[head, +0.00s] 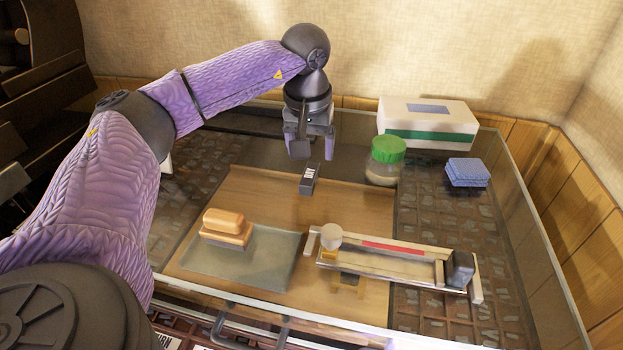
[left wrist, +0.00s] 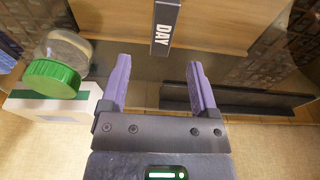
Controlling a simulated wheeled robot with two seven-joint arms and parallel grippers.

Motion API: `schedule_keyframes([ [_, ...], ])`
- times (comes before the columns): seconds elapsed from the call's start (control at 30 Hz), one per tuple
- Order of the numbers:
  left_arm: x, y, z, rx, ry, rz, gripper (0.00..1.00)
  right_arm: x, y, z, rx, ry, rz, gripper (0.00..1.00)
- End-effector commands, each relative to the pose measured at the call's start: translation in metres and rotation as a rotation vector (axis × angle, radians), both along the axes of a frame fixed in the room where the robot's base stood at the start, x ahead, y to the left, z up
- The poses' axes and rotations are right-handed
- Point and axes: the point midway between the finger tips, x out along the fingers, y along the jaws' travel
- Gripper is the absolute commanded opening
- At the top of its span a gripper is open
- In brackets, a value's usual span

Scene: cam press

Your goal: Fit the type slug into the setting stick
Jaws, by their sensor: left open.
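The type slug (head: 308,180) is a dark block with a pale face, on the wooden board. In the left wrist view the slug (left wrist: 165,27) shows the letters DAY, lying beyond the fingertips. My left gripper (head: 312,148) is open and empty, just behind and above the slug. Its two purple fingers (left wrist: 158,66) are apart, with the slug roughly in line with the gap. The setting stick (head: 385,265) is a long shallow metal tray with pale wooden ends, on the right front of the board. It has a red strip, a round pale knob and a dark block at its right end. My right gripper is not in view.
A wooden-handled block (head: 228,225) stands on a grey-green slab (head: 255,265) left of the stick. A green-lidded jar (head: 385,160), a white and green box (head: 428,120) and blue pads (head: 467,172) stand at the back right. Clear walls edge the table.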

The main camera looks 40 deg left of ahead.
Motion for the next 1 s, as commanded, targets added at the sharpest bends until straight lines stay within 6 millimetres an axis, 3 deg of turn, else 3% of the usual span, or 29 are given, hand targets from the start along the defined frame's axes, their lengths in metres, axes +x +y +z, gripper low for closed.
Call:
schedule_keyframes([
  [0.23, 0.0, 0.003, -0.05, 0.0, 0.002, 0.0, 0.78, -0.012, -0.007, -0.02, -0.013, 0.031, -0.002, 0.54],
  [0.53, 0.002, 0.004, -0.056, 0.0, -0.002, 0.0, 0.78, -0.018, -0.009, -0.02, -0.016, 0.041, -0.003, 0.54],
  [0.9, 0.002, 0.004, -0.056, 0.0, -0.001, 0.0, 0.0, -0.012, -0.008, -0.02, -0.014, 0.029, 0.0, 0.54],
  [1.0, 0.002, 0.004, -0.056, 0.0, -0.001, 0.0, 0.0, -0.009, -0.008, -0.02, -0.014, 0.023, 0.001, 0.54],
])
